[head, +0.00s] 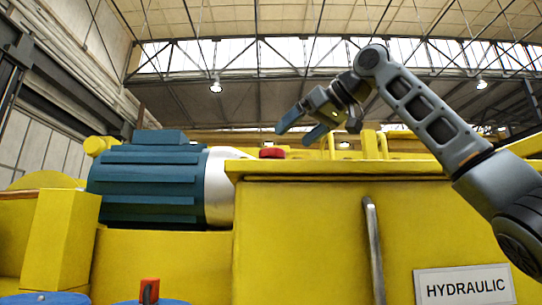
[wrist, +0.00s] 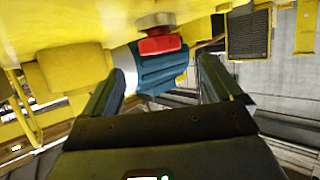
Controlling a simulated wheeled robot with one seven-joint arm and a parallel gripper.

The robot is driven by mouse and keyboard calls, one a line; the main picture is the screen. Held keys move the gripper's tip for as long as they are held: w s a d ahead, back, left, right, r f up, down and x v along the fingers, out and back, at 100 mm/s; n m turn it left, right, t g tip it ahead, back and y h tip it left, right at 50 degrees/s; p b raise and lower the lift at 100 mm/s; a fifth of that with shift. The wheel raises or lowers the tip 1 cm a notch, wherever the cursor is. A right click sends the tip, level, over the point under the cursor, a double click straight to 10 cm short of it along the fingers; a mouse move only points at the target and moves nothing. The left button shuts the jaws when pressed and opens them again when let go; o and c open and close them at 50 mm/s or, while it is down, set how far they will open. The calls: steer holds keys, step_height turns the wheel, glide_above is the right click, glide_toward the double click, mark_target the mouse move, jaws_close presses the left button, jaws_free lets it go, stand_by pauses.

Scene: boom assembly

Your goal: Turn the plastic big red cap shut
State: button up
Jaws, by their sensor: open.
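The big red cap (head: 272,152) sits on top of the yellow hydraulic housing (head: 300,215), near its left edge, in the head view. In the wrist view the red cap (wrist: 160,45) shows beyond the fingertips, between the two fingers in the picture, on a grey round neck (wrist: 153,20). My gripper (head: 302,131) is open and empty in the head view, above and to the right of the cap, apart from it. In the wrist view my gripper's two fingers (wrist: 158,80) stand wide apart. I cannot tell how far the cap is turned.
A blue ribbed motor (head: 150,185) with a silver end lies left of the housing. Yellow pipes (head: 350,145) rise behind the housing top, below my gripper. A grey handle (head: 374,250) and a HYDRAULIC sign (head: 464,285) are on the front.

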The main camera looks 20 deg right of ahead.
mark_target(276, 150)
steer(key=shift+p+x, duration=1.1)
steer(key=shift+x, duration=2.75)
steer(key=c, duration=1)
